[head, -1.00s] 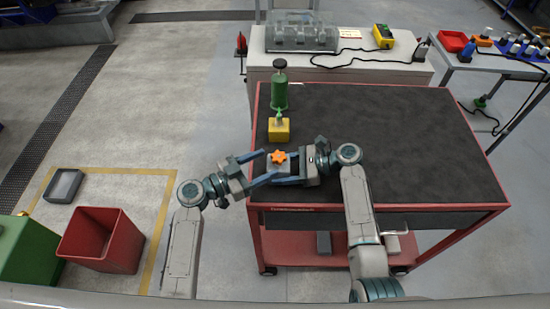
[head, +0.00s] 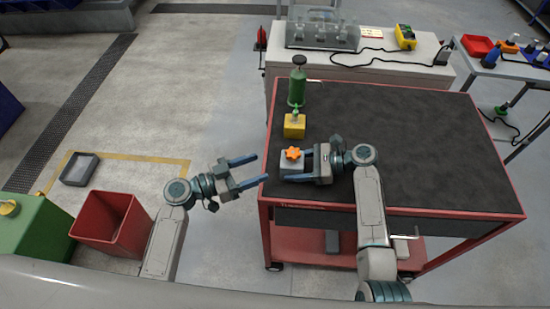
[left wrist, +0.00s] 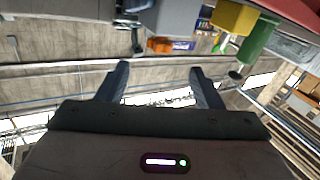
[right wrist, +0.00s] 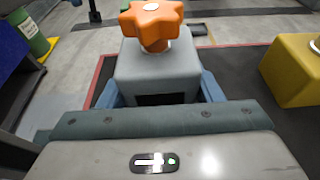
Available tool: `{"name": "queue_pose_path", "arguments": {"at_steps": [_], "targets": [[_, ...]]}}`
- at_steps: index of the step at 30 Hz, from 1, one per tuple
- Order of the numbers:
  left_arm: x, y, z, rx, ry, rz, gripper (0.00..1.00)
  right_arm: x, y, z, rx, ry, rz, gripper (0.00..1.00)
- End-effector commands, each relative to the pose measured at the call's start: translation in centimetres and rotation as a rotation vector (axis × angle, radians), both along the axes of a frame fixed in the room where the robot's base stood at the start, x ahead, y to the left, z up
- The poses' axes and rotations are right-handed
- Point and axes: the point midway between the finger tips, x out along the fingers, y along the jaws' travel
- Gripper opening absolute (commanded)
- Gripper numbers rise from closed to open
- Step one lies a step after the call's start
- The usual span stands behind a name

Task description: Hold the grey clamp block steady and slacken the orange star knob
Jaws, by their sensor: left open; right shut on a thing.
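The grey clamp block (head: 290,172) stands at the left front edge of the dark-topped table, with the orange star knob (head: 292,153) on its top. My right gripper (head: 296,165) is shut on the block from the right. In the right wrist view the block (right wrist: 155,75) sits between the blue fingers, below the knob (right wrist: 153,22). My left gripper (head: 260,169) is open and empty, left of the block with a gap between. In the left wrist view its fingers (left wrist: 160,82) are spread, and the knob (left wrist: 160,45) lies beyond them.
A yellow block (head: 294,126) with a green fitting and a green cylinder (head: 297,88) stand behind the clamp block. The table's right side (head: 430,140) is clear. A red bin (head: 107,223) stands on the floor at left.

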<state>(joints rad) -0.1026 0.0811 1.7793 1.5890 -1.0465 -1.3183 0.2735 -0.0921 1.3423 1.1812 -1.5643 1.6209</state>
Motion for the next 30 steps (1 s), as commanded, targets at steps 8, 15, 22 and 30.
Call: {"name": "queue_pose_path", "arguments": {"at_steps": [8,15,22,30], "targets": [[1.2,-0.1,-0.5,-0.219,0.451,-0.083,0.6,0.0,0.0,0.0,0.001,0.0,0.0,0.46],[2.2,-0.1,-0.7,-0.398,0.901,-0.149,0.6,0.0,0.0,0.0,0.001,0.0,0.0,0.46],[3.1,0.0,-0.8,-0.538,1.344,-0.192,0.6,0.0,0.0,0.0,0.001,0.0,0.0,0.46],[4.1,0.4,-0.6,-0.662,1.877,-0.204,0.6,0.0,0.0,0.0,0.001,0.0,0.0,0.46]]}}
